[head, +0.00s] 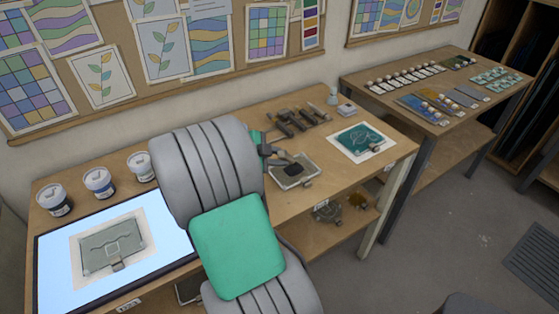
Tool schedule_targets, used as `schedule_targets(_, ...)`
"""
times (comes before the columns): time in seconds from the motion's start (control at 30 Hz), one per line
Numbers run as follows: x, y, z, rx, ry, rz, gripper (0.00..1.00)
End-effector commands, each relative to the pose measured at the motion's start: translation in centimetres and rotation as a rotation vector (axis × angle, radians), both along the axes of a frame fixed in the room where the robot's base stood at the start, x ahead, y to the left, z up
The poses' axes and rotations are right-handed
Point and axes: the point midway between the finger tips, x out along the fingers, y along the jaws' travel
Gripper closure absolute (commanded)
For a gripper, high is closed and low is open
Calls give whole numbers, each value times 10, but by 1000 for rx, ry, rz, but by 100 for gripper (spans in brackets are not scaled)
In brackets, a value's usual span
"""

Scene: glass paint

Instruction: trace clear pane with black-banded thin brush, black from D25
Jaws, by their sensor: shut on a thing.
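The clear pane (104,249) lies flat on white paper on the lit light table at the lower left, with wavy and boxy lines showing on it and a small tag at its front edge. My gripper (272,152) is partly hidden behind my grey and green arm. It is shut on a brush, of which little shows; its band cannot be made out. It is above the back left of a small tray (314,171) with a black patch in it. Whether the brush touches the black is unclear. The D25 label is not readable.
Several brushes (302,120) lie on a rack behind the tray. Three paint jars (98,183) stand behind the light table (167,222). A teal pane (360,138) on white paper lies at the right. A second table (440,85) holds samples.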

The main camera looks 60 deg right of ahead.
Motion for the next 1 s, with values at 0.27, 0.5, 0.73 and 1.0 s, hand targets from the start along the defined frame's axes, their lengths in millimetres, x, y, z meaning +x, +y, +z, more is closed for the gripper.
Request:
schedule_targets(0.27,0,0,1,-1,1,0,100)
schedule_targets(0.5,0,0,20,-3,-2,0,100)
schedule_targets(0.73,0,0,41,-1,-1,0,100)
schedule_targets(1.0,0,0,41,-2,0,3,100)
